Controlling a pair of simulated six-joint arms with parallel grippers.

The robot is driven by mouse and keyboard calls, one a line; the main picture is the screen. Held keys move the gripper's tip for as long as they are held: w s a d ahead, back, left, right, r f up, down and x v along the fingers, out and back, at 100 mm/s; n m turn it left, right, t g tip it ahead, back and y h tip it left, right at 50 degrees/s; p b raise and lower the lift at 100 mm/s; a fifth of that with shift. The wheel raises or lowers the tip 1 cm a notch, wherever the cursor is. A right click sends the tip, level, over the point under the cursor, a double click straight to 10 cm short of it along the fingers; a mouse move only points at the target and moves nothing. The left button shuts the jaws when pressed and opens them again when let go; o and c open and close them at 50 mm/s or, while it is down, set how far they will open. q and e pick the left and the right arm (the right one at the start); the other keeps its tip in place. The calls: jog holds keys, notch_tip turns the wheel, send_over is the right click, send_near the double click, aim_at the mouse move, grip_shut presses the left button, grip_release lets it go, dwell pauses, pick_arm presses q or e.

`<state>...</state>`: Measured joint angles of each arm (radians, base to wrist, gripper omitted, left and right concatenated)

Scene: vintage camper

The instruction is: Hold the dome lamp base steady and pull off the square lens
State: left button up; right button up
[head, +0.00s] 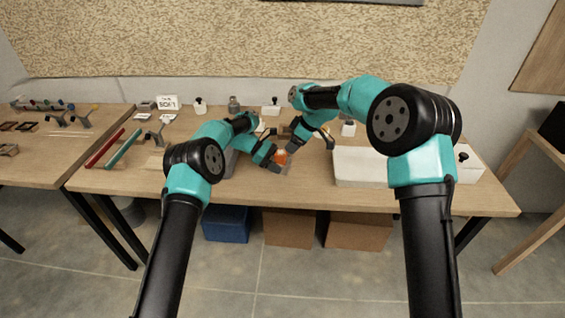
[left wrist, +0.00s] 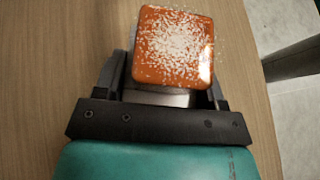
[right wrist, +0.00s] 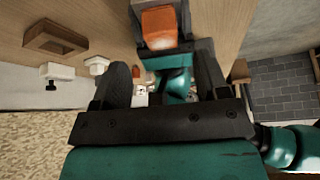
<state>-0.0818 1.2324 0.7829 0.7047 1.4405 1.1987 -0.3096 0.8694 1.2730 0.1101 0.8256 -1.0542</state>
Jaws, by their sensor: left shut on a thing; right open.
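The dome lamp has an orange square lens (head: 281,156) and stands near the front of the workbench, left of centre. In the left wrist view the lens (left wrist: 174,45) is speckled with white glare and sits on a grey base (left wrist: 158,98). My left gripper (head: 277,164) is shut on that base, with fingers on both sides below the lens. My right gripper (head: 310,146) is open and empty, close to the lamp on its right. In the right wrist view the lens (right wrist: 159,26) shows beyond the open fingers, apart from them.
Red (head: 104,148) and green (head: 123,150) bars lie at left. Small jars and white blocks line the back, near a sign (head: 167,102). The bench's front edge is close to the lamp.

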aim_at(285, 153)
jog(key=shift+x, duration=3.95)
jog(key=c, duration=1)
jog(key=shift+r, duration=0.35)
jog(key=shift+r, duration=1.2)
jog(key=shift+r, duration=0.15)
jog(key=shift+r, duration=1.95)
